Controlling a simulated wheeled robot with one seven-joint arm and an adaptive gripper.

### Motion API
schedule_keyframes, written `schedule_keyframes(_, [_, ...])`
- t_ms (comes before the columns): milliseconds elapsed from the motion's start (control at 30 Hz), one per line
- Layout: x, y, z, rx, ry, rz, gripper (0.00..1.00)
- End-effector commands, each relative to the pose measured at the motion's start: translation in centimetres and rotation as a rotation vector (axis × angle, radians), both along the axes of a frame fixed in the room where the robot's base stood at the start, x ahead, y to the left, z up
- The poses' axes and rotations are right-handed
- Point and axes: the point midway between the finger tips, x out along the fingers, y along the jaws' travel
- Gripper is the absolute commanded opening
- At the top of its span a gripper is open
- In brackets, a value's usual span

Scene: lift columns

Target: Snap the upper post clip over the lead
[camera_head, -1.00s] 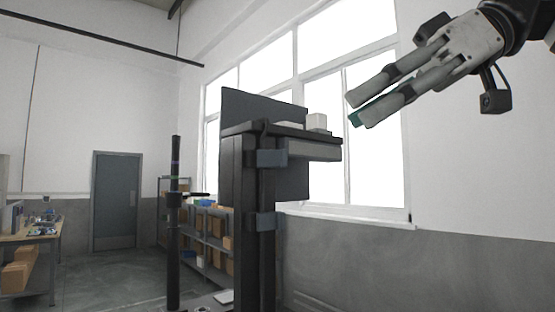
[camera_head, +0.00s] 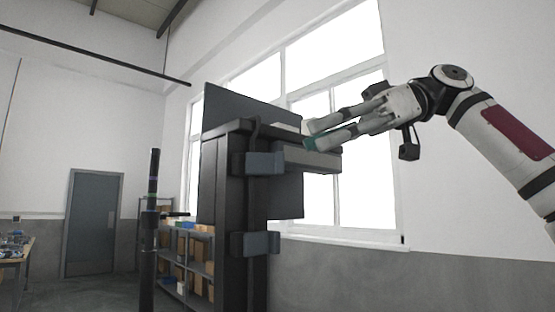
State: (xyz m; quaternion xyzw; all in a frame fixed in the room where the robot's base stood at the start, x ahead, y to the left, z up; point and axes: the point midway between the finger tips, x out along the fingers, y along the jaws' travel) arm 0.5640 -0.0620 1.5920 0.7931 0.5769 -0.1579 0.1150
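The dark post (camera_head: 223,185) of the lift column stands in the middle of the head view. The upper post clip (camera_head: 260,163), a blue-grey block, sits on the post below the desk top. A dark lead (camera_head: 255,132) loops over at the top and runs down towards the clip. Whether the clip closes over the lead is too small to tell. My gripper (camera_head: 308,135) is at the right of the post, its fingers pointing left, level with the desk top and above right of the clip. Its fingers look apart, with a teal surface at the lower fingertip and nothing clearly held.
A lower clip (camera_head: 255,243) sits further down the post. A grey box-like part (camera_head: 310,158) under the desk top lies just below my fingers. A dark panel (camera_head: 250,112) rises behind. Shelves (camera_head: 190,260) stand behind left. Space at right before the wall is free.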

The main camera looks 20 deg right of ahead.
Motion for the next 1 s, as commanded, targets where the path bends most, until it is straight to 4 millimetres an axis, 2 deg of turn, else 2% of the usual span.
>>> schedule_keyframes(200, [1.2, 3.7, -1.7, -0.002, 0.001, 0.003, 0.31])
schedule_keyframes(400, [1.8, 5.8, -2.5, 0.000, 0.000, 0.000, 0.31])
schedule_keyframes(833, [2.1, 6.5, -2.8, 0.001, 0.000, 0.000, 0.31])
schedule_keyframes(967, [2.1, 6.5, -2.8, 0.001, 0.000, 0.000, 0.01])
schedule_keyframes(1000, [2.1, 6.5, -2.8, 0.000, 0.000, 0.000, 0.00])
